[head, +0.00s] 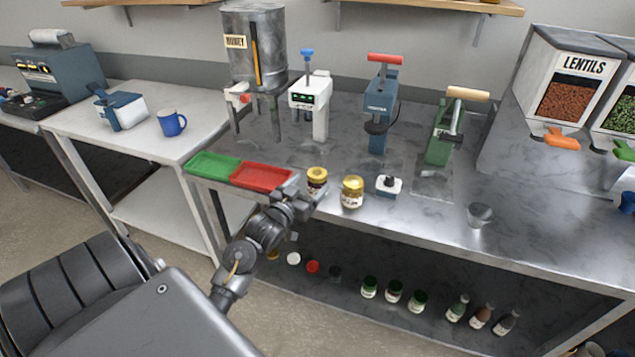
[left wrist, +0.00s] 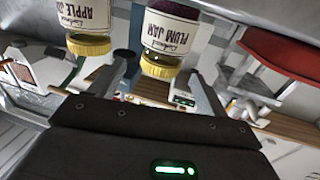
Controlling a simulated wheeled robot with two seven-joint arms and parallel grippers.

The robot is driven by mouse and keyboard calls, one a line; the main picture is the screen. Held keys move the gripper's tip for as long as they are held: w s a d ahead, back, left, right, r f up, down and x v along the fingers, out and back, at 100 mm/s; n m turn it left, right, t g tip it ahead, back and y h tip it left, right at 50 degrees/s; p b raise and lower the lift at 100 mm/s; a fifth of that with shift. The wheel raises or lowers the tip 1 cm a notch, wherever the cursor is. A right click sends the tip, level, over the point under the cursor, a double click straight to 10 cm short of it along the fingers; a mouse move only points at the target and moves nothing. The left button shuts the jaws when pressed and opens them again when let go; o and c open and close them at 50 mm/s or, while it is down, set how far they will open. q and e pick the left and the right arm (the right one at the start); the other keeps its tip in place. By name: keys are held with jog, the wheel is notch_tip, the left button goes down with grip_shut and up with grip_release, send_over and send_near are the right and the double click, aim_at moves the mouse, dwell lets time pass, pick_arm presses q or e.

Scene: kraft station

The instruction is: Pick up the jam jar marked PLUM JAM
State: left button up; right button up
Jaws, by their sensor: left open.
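The plum jam jar (head: 317,179) is dark with a gold lid and stands upright near the metal counter's front edge. In the left wrist view, which is upside down, its PLUM JAM label (left wrist: 172,35) is readable. My left gripper (head: 303,196) is at the counter's front edge, just in front of this jar. It is open, with one finger on each side of the jar in the wrist view; I cannot tell whether they touch it. The apple jar (head: 352,193), pale with a gold lid, stands to the right and also shows in the wrist view (left wrist: 84,22). My right gripper is not in view.
A red tray (head: 263,177) and a green tray (head: 214,166) lie just left of the jar. Machines line the back. Several bottles stand on the lower shelf.

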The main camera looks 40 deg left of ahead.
aim_at(312, 180)
pick_arm(q)
jog(key=shift+w+r, duration=0.1)
jog(key=w+p, duration=0.1)
jog(key=w, duration=0.1)
jog(key=w+a+p, duration=0.1)
jog(key=w, duration=0.1)
jog(key=shift+w, duration=0.5)
jog(key=shift+s, duration=0.1)
jog(key=shift+c, duration=0.4)
jog(key=c, duration=1.2)
